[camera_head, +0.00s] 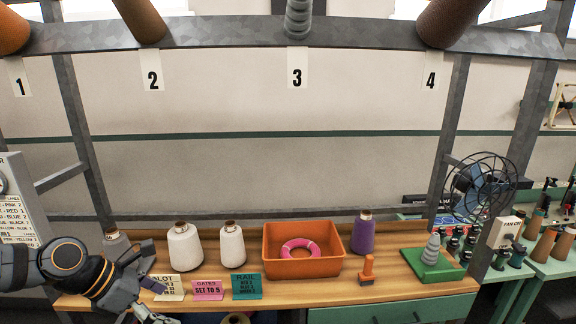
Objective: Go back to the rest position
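My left gripper (148,285) comes in from the left, over the front left part of the wooden bench (385,285). Its fingers look spread apart, with nothing visible between them. It is close to the cream card (170,288) and overlaps its left side in the picture; I cannot tell whether they touch. The arm partly hides a grey cone (115,243) behind it. My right gripper is not in view.
Two white yarn cones (186,248), an orange bin (328,265) holding a pink ring (300,248), a purple cone (363,235) and a green stand (433,265) occupy the bench. A numbered rail (220,32) crosses above. A fan (483,187) stands right.

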